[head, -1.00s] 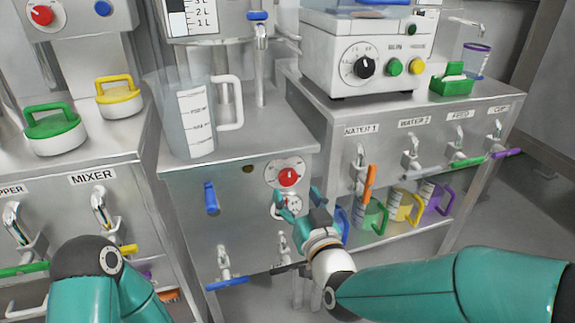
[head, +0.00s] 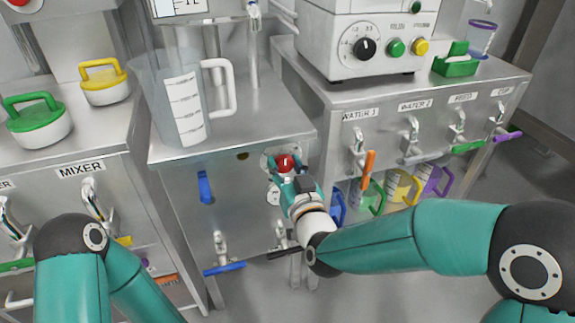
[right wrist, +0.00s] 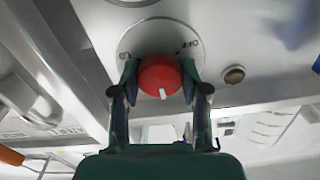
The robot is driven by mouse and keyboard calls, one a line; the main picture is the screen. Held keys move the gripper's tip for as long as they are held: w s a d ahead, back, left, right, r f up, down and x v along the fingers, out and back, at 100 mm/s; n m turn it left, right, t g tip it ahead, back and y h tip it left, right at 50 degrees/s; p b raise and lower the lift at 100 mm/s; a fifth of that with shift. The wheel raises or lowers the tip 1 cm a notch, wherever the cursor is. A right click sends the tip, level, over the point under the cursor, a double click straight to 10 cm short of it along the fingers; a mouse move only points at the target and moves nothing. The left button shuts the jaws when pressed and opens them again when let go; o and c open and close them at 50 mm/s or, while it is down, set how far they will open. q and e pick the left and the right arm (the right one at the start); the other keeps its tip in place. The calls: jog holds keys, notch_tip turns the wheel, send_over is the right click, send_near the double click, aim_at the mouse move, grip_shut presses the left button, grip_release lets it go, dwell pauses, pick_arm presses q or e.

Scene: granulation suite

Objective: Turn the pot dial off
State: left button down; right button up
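The pot dial is a red knob (head: 285,162) on a round pale plate on the front of the middle steel cabinet. My right gripper (head: 283,172) is at the knob, its fingers partly covering it in the head view. In the right wrist view the red knob (right wrist: 160,76) sits between the two fingertips (right wrist: 160,80), which appear to touch its sides. Its white mark points down in that picture, and the OFF label (right wrist: 190,46) is at the plate's upper right. My left arm shows at the lower left, but its gripper is out of view.
A clear jug (head: 180,105) stands on the cabinet top. Coloured jugs (head: 398,187) sit on the right shelf.

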jog(key=shift+c, duration=1.4)
jog(key=shift+d, duration=0.25)
jog(key=shift+c, duration=0.4)
jog(key=shift+w+a, duration=0.1)
